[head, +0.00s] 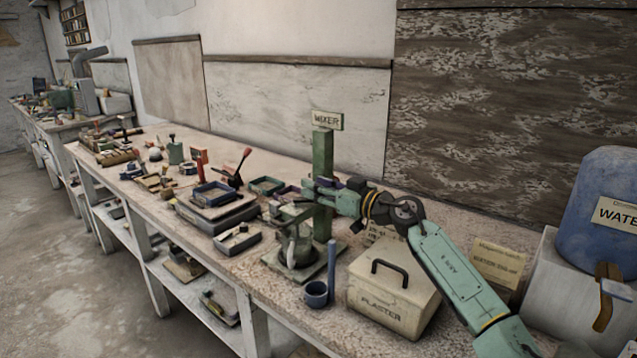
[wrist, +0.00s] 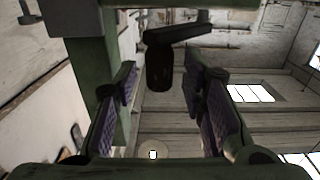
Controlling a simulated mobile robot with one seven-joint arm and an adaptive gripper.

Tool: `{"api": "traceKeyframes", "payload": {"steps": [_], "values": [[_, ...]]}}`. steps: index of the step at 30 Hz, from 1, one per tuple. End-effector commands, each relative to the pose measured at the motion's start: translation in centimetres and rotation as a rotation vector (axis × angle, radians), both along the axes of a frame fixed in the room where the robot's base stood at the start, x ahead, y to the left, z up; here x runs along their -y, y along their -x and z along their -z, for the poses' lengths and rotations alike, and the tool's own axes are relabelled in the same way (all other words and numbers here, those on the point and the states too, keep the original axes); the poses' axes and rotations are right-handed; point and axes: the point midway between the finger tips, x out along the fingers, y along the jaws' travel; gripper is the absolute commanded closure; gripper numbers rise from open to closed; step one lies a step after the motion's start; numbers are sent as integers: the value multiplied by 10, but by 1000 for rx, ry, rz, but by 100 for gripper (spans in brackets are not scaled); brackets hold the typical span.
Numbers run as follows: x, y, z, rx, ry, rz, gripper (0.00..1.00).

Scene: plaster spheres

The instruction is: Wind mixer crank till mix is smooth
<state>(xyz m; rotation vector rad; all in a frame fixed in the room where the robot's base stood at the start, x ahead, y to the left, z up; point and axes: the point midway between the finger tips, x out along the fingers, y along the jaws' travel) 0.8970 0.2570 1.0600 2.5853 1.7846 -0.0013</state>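The mixer (head: 322,165) is a green column with a MIXER sign on top, standing on the bench. A grey bowl (head: 297,254) sits at its base; I cannot make out the mix inside. My gripper (head: 312,190) is at the column's upper part, in front of it, and hides most of the crank in the head view. In the wrist view, the dark crank handle (wrist: 160,68) hangs from the crank arm (wrist: 178,32). It shows between the two purple-padded fingers of my gripper (wrist: 161,88), with a gap on both sides. The fingers are open.
A blue water barrel (head: 600,220) is at the right. Trays and tools crowd the bench to the left.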

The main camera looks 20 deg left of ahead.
Motion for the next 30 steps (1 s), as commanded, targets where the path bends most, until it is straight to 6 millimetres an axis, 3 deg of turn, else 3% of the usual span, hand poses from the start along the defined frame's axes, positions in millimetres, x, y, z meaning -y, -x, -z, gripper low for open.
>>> {"api": "traceKeyframes", "payload": {"steps": [8,25,30], "values": [[-1,-1,0,0,-1,0,62],[-1,0,0,0,-1,0,100],[-1,0,0,0,-1,0,100]]}}
